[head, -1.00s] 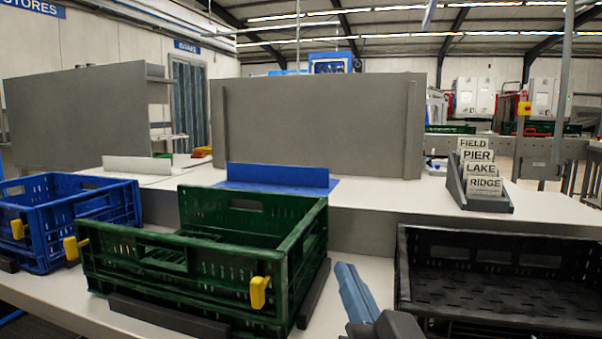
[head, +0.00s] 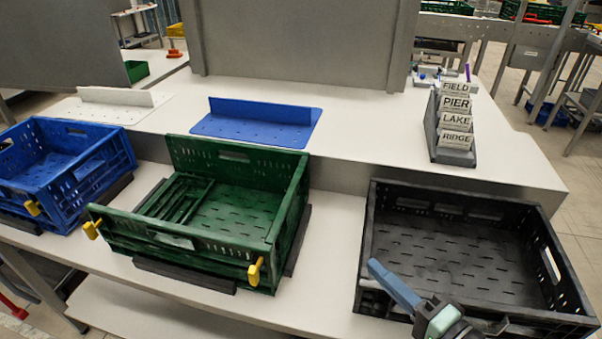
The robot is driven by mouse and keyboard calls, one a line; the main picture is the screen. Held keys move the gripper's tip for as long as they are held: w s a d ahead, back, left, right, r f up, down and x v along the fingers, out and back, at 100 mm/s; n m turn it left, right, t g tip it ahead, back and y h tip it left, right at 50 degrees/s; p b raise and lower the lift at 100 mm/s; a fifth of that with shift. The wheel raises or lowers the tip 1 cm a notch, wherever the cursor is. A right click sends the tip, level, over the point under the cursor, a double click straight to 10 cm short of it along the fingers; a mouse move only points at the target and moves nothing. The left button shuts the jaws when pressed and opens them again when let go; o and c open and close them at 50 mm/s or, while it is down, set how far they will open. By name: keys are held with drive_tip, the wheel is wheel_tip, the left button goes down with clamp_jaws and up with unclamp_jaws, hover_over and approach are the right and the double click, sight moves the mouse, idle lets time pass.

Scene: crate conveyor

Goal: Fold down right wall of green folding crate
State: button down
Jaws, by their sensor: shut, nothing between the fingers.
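The green folding crate (head: 285,205) stands in the middle of the bench. Its right wall (head: 290,215) is upright, as are its back and front walls. Its left wall (head: 172,200) lies folded inward over the floor of the crate. Yellow latches (head: 255,271) sit at both front corners. My gripper (head: 374,267) shows at the lower right, its blue fingers shut and empty. It is to the right of the green crate, apart from it, and overlaps the front left part of the black crate in the picture.
A black crate (head: 365,240) stands on the right, a blue crate (head: 110,155) on the left. Dark rails (head: 185,275) border the green crate. Behind are a blue plate (head: 260,125) and a card holder (head: 450,155). Bare bench separates the green and black crates.

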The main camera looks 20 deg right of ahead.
drive_tip(key=s+d+m+t, duration=0.1)
drive_tip(key=s+d+m, duration=0.1)
drive_tip(key=s, duration=0.1)
approach(295, 191)
drive_tip(key=w+d, duration=0.2)
drive_tip(key=w, duration=0.2)
drive_tip(key=shift+w+a+p, duration=0.3)
drive_tip(key=shift+w+a, duration=0.15)
drive_tip(key=shift+a, duration=0.35)
drive_tip(key=shift+w+a+p, duration=0.25)
drive_tip(key=shift+w+a, duration=0.2)
drive_tip(key=shift+a, duration=0.35)
